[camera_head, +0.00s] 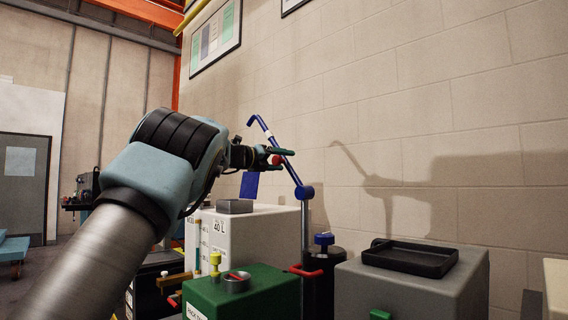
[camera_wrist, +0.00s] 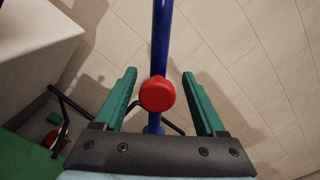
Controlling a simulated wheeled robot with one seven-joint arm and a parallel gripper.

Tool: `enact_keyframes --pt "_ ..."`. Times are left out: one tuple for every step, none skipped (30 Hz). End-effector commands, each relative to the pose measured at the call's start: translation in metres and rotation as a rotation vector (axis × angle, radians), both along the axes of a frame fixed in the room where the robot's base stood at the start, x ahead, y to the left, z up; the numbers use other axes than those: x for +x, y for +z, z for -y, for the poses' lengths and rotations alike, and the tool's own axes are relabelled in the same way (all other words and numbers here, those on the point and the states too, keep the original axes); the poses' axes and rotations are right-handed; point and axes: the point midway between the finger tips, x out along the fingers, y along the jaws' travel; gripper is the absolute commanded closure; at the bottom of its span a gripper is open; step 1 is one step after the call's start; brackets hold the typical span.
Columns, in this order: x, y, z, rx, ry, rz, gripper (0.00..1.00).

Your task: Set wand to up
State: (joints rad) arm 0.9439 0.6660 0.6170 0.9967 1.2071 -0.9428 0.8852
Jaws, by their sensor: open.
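The wand (camera_head: 291,173) is a blue rod with a bent tip and a white band. It leans up and to the left from a blue pivot (camera_head: 306,192) on a grey post. A red knob (camera_wrist: 157,95) sits on the wand. My gripper (camera_head: 284,159) reaches the wand's middle from the left. In the wrist view, my gripper's green fingers (camera_wrist: 160,90) are open, one on each side of the red knob, with gaps on both sides. The blue rod (camera_wrist: 162,35) runs on beyond the knob between the fingers.
A white tank (camera_head: 262,233) stands behind a green box (camera_head: 250,292). A grey box with a black tray (camera_head: 410,257) is at the right. A black cylinder with a blue knob (camera_head: 324,239) stands near the post. The block wall (camera_head: 430,100) is close behind the wand.

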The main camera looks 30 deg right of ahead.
Motion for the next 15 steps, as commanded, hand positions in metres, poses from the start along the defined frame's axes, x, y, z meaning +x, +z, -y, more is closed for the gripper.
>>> enact_keyframes --pt "-0.001 -0.002 -0.009 -0.002 0.001 -0.001 0.27" --pt "-0.002 -0.002 -0.014 -0.003 0.002 -0.002 0.27" --pt "-0.004 -0.003 -0.022 -0.003 0.003 -0.001 0.27" --pt "-0.005 -0.002 -0.028 -0.003 0.003 -0.001 0.27" --pt "-0.006 -0.003 -0.034 -0.004 0.002 -0.001 0.27" --pt "-0.008 -0.002 -0.042 -0.004 0.002 0.0 0.27" --pt "-0.009 -0.003 -0.048 -0.003 0.003 -0.001 0.27" --pt "-0.01 -0.002 -0.054 -0.003 0.003 0.0 0.27" --pt "-0.012 -0.003 -0.061 -0.003 0.002 -0.002 0.27" --pt "-0.013 -0.002 -0.067 -0.003 0.001 -0.001 0.27" --pt "-0.014 -0.002 -0.071 -0.004 0.002 -0.001 0.27" --pt "-0.015 -0.002 -0.077 -0.003 0.001 -0.001 0.27" --pt "-0.016 -0.001 -0.081 -0.003 0.001 0.0 0.27" --pt "-0.016 -0.001 -0.084 -0.003 0.001 0.0 0.27" --pt "-0.017 -0.002 -0.088 -0.002 0.0 -0.001 0.27"
